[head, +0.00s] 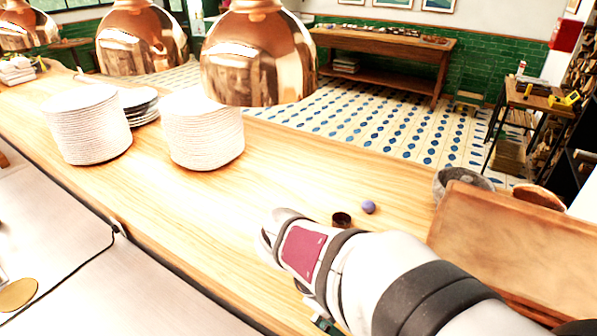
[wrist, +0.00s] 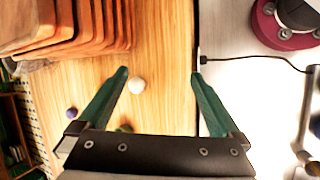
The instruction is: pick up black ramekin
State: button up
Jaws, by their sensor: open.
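The black ramekin (head: 342,219) is a small dark cup standing upright on the wooden counter in the head view, just beyond my arm. I cannot make it out surely in the wrist view; a small dark greenish thing (wrist: 125,128) there is mostly hidden by the gripper body. My gripper (wrist: 160,73) is open, its two green fingers spread wide above the counter, with nothing held between them. In the head view my arm hides most of the gripper; only a bit of green shows below the arm.
A purple ball (head: 368,206) lies beside the ramekin. A white round thing (wrist: 136,86) lies near the left finger. Stacked wooden trays (head: 520,240) stand at right. Plate stacks (head: 205,135) and copper lamps (head: 258,55) are at left. The counter's middle (head: 270,180) is clear.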

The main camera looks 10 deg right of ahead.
jog(key=w+d+f+n+t+h, duration=0.1)
jog(key=w+n+t+h, duration=0.15)
jog(key=w+n, duration=0.55)
jog(key=n+t+h, duration=0.2)
jog(key=n+t, duration=0.3)
jog(key=n, duration=0.5)
send_near(346, 217)
jog(key=x, duration=0.6)
jog(key=shift+s, duration=0.1)
jog(key=c, duration=1.5)
jog(key=shift+o, duration=0.2)
jog(key=shift+r, duration=0.1)
